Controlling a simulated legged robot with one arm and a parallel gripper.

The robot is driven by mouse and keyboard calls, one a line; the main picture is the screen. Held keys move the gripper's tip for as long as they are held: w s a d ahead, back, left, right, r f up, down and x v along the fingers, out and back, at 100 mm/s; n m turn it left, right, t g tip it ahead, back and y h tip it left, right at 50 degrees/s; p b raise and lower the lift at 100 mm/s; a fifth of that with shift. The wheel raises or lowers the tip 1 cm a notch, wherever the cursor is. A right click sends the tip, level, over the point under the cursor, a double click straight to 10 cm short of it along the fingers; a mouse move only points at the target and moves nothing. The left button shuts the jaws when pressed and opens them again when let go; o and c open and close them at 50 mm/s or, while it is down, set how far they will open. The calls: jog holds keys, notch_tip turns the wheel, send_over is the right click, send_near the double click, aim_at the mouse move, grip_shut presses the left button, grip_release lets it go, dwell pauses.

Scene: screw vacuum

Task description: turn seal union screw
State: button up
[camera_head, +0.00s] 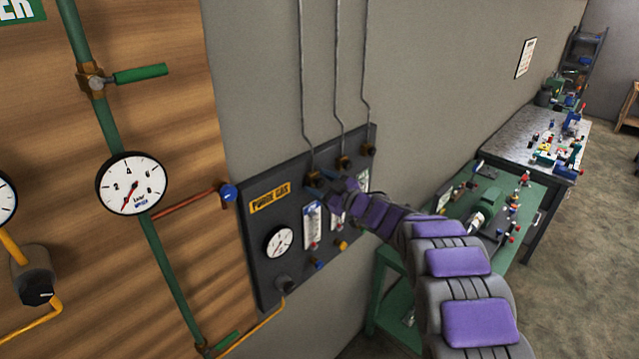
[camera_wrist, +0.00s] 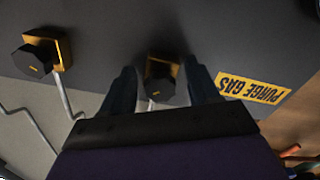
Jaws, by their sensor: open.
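Three brass unions with dark hex screws sit along the top of the dark purge gas panel (camera_head: 262,235). A thin pipe meets each one. In the wrist view, the union screw nearest the label (camera_wrist: 159,88) lies between my gripper's fingers (camera_wrist: 162,84), with visible gaps on both sides. My gripper is open. I cannot tell how deep the fingertips reach around the screw. In the head view, this leftmost union (camera_head: 313,179) is partly covered by my gripper (camera_head: 326,184). The middle union (camera_head: 343,162) and right union (camera_head: 369,150) are free; the middle one also shows in the wrist view (camera_wrist: 38,58).
The panel carries a gauge (camera_head: 279,241), flow tubes and small knobs below the unions. A blue knob (camera_head: 228,192) on a red pipe stands to the left. A green workbench (camera_head: 395,258) with parts is at the right, below my arm.

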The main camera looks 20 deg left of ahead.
jog(key=shift+c, duration=0.2)
jog(key=c, duration=1)
jog(key=shift+f+n+b, duration=0.1)
jog(key=shift+n+b, duration=0.2)
jog(key=shift+b, duration=0.1)
jog(key=shift+n+b, duration=0.3)
jog(key=shift+b, duration=0.05)
jog(key=o, duration=1)
jog(key=shift+o, duration=0.2)
